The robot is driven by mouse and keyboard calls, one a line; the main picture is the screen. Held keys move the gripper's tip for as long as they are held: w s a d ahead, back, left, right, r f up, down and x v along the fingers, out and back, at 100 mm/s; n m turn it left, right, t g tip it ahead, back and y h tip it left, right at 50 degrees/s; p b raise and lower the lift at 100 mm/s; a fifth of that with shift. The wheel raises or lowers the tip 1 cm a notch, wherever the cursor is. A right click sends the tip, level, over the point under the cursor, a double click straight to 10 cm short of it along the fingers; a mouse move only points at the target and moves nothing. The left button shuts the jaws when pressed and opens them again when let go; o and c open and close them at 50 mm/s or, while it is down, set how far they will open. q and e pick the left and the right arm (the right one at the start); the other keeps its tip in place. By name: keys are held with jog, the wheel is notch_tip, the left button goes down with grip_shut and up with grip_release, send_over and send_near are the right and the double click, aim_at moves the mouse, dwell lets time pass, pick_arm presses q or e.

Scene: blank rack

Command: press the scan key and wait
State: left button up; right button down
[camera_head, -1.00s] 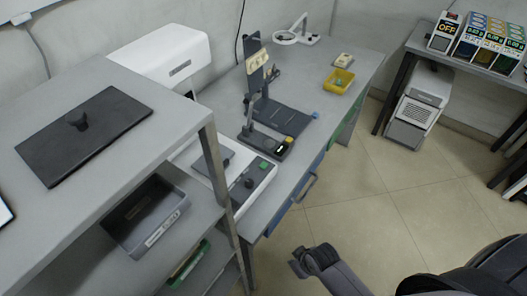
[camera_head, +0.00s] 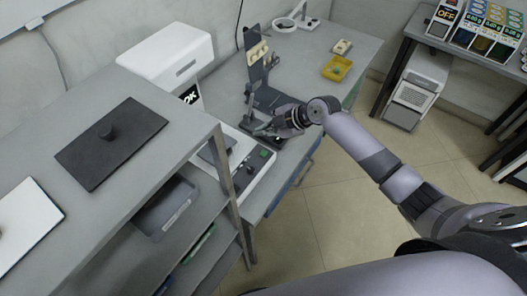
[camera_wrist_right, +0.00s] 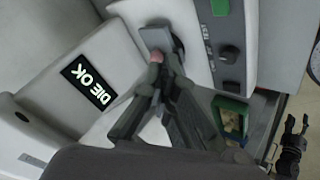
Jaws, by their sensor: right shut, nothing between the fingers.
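My right gripper (camera_head: 264,131) reaches over the bench from the right, with its fingers together and nothing held. In the right wrist view its fingertips (camera_wrist_right: 158,68) are just beside a grey lever or knob on the white machine; I cannot tell whether they touch it. The white machine (camera_head: 262,172) carries a green button (camera_head: 265,154), which also shows in the wrist view (camera_wrist_right: 219,8) beside a dark button (camera_wrist_right: 226,55). No key legibly marked scan shows. A lit screen (camera_wrist_right: 88,82) reads "DIE OK".
A dark stand (camera_head: 256,72) rises behind my gripper, and a yellow tray (camera_head: 336,68) lies farther along the bench. A grey shelf unit (camera_head: 190,150) stands close at the left.

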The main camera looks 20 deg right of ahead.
jog(key=shift+f, duration=0.15)
jog(key=b, duration=0.6)
send_over(263, 155)
notch_tip(263, 155, down, 8)
jog(key=shift+r, duration=0.1)
jog(key=shift+f, duration=0.4)
jog(key=shift+b, duration=0.3)
dwell(0.5)
jog(key=shift+f+b, duration=0.4)
jog(key=shift+b, duration=0.1)
jog(key=shift+f+b, duration=0.5)
jog(key=shift+b, duration=0.05)
dwell(0.6)
jog(key=shift+r, duration=0.1)
jog(key=shift+r+p, duration=0.55)
jog(key=shift+r, duration=0.3)
jog(key=shift+r, duration=0.1)
